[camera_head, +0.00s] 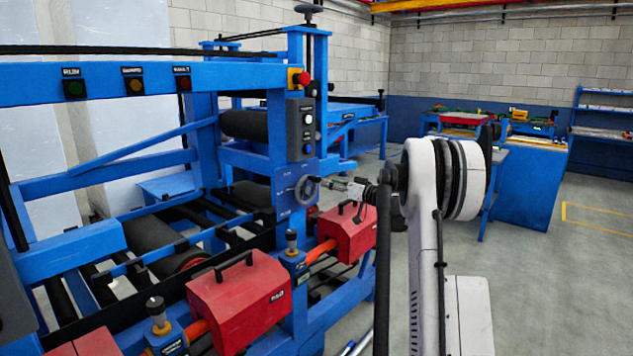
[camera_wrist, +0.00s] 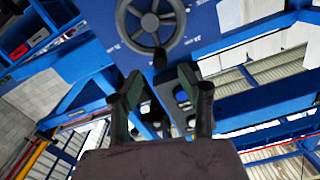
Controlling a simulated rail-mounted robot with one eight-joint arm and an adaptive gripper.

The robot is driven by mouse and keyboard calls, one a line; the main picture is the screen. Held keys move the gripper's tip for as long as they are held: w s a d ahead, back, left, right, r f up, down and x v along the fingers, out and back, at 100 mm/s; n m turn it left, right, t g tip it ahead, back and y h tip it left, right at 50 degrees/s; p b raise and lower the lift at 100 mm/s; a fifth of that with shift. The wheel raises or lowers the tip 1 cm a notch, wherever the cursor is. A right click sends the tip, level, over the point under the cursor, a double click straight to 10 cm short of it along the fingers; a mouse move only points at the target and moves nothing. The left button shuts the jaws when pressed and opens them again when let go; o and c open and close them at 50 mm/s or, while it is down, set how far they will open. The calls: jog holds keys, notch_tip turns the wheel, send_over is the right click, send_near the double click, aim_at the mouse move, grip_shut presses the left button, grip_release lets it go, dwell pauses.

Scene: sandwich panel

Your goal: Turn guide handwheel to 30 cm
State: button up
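The guide handwheel (camera_head: 306,190) is a dark spoked wheel on a blue panel (camera_head: 283,190) of the machine frame. In the wrist view the handwheel (camera_wrist: 150,43) shows at the top, with a small dark knob near its lower rim. White marks on the panel around it are too small to read. My gripper (camera_wrist: 160,78) has its two fingers apart, with nothing clearly held between them. The fingertips lie below the wheel in the wrist view; contact is not visible. In the head view my gripper (camera_head: 325,184) is just right of the wheel, pointing at it.
Red covers with black handles (camera_head: 342,232) (camera_head: 240,300) stand below and in front. Blue frame beams and rollers fill the left. Open floor (camera_head: 560,290) lies to the right.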

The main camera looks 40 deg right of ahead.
aim_at(320, 180)
jog(key=w, duration=0.4)
jog(key=w+a, duration=0.1)
jog(key=w, duration=0.2)
jog(key=shift+a, duration=0.1)
grip_shut()
